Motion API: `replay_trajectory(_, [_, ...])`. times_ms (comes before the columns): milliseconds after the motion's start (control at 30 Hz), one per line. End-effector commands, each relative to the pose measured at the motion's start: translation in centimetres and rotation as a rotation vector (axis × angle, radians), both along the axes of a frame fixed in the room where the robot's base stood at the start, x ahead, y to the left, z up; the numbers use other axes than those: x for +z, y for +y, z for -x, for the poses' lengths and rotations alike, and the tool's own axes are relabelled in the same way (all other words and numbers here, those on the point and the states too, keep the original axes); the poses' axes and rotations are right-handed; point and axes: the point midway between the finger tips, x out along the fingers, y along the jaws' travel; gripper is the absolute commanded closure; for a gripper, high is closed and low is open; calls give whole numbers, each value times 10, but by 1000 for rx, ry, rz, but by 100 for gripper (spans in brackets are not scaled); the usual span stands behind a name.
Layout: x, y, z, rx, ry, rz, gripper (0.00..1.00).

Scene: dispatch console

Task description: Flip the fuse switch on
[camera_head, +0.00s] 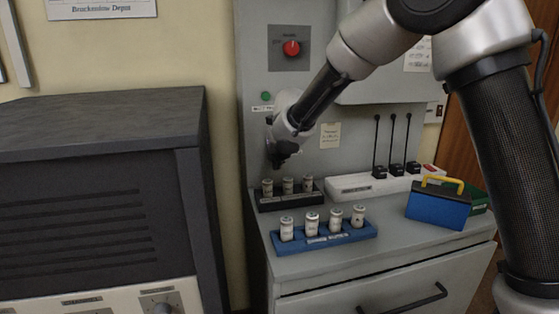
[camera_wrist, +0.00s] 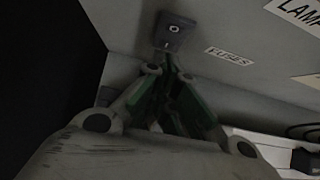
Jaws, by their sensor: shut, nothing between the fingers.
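The fuse switch (camera_wrist: 173,33) is a small dark rocker with a white "O" mark. It sits on the grey panel beside a "FUSES" label (camera_wrist: 230,56). My gripper (camera_wrist: 168,66) is shut and empty, its fingertips just below the switch in the wrist view. I cannot tell whether they touch it. In the head view my gripper (camera_head: 282,154) is in front of the cabinet panel, above the black fuse rack. The switch cannot be made out there.
A black rack (camera_head: 290,201) and a blue rack (camera_head: 322,241) hold upright fuses on the ledge. A red knob (camera_head: 291,48) is above.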

Motion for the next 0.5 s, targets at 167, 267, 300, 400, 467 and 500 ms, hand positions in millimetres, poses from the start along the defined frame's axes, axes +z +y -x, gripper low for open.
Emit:
replay_trajectory(167, [-1, 2, -6, 0, 1, 0, 100])
replay_trajectory(267, [-1, 2, -6, 0, 1, 0, 100])
replay_trajectory(300, [-1, 2, -6, 0, 1, 0, 100])
replay_trajectory(400, [-1, 2, -6, 1, 1, 1, 100])
replay_trajectory(467, [-2, 2, -7, 1, 1, 1, 100])
replay_trajectory(500, [-4, 3, -10, 1, 1, 1, 100])
